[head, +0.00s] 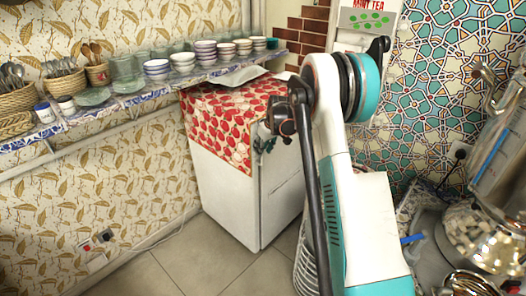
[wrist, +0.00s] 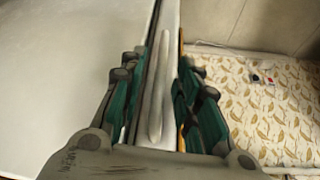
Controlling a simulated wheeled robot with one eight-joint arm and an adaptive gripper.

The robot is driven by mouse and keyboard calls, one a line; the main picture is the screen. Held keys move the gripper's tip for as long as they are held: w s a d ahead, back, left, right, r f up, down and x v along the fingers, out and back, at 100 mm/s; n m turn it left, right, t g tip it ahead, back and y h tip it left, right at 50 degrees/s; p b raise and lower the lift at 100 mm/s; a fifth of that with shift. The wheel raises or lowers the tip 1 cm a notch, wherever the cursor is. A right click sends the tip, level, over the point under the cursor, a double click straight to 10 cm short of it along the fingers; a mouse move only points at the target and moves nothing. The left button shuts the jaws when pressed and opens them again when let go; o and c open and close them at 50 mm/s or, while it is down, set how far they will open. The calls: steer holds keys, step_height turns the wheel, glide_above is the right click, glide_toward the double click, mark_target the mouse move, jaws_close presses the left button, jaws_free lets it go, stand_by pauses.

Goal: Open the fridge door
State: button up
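The fridge is a low white cabinet. Its left side (head: 225,197) and narrower front door (head: 282,195) show in the head view. The door looks shut there. My gripper (head: 264,140) is at the upper front-left corner, partly hidden by my arm. In the wrist view, my gripper (wrist: 160,85) has its fingers on either side of a pale upright strip (wrist: 168,22) with a long grey raised shape, perhaps the door edge or handle. The fingers are fairly close together. I cannot tell whether they press on it. A broad white panel (wrist: 65,75) lies to the left.
A red strawberry-pattern cloth (head: 215,120) covers the fridge top. A shelf (head: 128,92) with cups, glasses and baskets runs along the left wall. A counter with metalware (head: 485,235) stands at right. Tiled floor (head: 205,262) is clear before the fridge.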

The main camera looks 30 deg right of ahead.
steer(key=shift+f, duration=0.15)
jaws_close()
steer(key=shift+a, duration=0.1)
